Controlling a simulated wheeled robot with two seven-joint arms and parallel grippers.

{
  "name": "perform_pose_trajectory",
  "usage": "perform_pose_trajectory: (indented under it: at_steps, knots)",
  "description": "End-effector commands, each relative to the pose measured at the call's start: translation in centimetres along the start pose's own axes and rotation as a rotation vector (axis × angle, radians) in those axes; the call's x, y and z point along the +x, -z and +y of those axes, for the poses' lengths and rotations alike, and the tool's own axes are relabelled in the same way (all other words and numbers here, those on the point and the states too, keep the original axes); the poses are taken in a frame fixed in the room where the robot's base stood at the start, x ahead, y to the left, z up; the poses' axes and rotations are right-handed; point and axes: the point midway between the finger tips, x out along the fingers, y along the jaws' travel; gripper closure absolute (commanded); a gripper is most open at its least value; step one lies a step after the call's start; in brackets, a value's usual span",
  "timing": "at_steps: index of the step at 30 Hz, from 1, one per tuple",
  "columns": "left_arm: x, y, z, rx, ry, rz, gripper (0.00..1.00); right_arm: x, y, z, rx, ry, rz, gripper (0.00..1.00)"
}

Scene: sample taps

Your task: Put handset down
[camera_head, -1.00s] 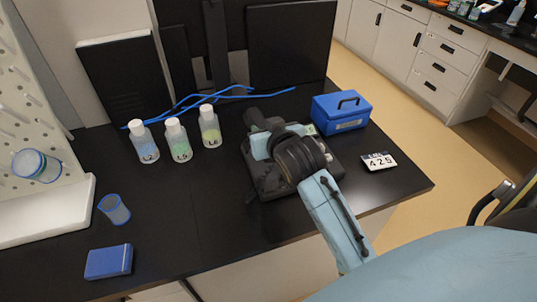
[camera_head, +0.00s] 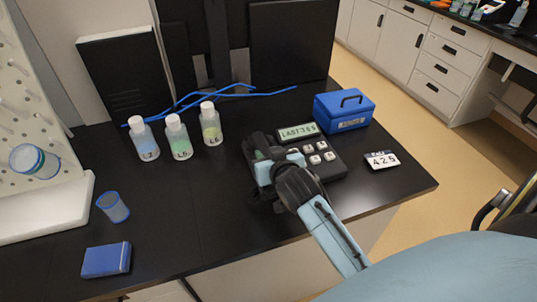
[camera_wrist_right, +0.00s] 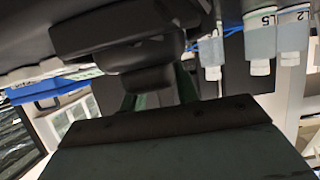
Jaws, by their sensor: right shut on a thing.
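The desk phone (camera_head: 325,168) stands on the black bench, with a lit display reading "LAST 365" and several pale keys in view. My right gripper (camera_head: 262,158) is over the left side of the phone and is shut on the dark handset (camera_head: 252,146). The gripper hides much of the handset and the phone's left part, so I cannot tell whether the handset touches the cradle. In the right wrist view the dark handset (camera_wrist_right: 130,40) fills the upper middle, close to the camera. My left gripper is not in view.
A blue box (camera_head: 344,110) and a card reading 425 (camera_head: 381,160) are right of the phone. Several labelled bottles (camera_head: 179,140) and blue cables (camera_head: 215,92) are behind and left. A blue cup (camera_head: 113,208) and blue case (camera_head: 106,260) are at left; the bench between is clear.

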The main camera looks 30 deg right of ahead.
Motion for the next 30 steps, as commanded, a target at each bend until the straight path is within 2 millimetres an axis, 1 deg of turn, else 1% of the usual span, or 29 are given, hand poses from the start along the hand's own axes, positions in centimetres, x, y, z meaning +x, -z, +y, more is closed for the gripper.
perform_pose_trajectory:
  at_steps: [2,3,7,17,20,23,30]
  knots:
    - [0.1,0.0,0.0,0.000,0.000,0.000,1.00,0.1,-0.2,0.0,0.000,0.000,0.001,0.96]
    - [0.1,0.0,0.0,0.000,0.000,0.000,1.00,0.1,-0.3,0.0,0.000,-0.001,-0.001,0.66]
    - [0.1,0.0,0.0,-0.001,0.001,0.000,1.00,0.1,-0.2,0.0,0.000,0.000,-0.001,0.48]
    - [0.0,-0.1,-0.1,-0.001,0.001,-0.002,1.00,0.0,0.0,0.0,0.000,0.000,0.000,0.48]
    - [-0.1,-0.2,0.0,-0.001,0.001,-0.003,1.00,-0.8,0.0,0.0,0.001,0.000,-0.002,0.48]
    - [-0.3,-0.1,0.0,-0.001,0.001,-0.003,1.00,-2.4,0.0,0.0,0.001,0.001,-0.002,0.48]
    - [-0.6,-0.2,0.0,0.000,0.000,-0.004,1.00,-7.5,0.0,0.0,0.003,0.001,-0.004,0.48]
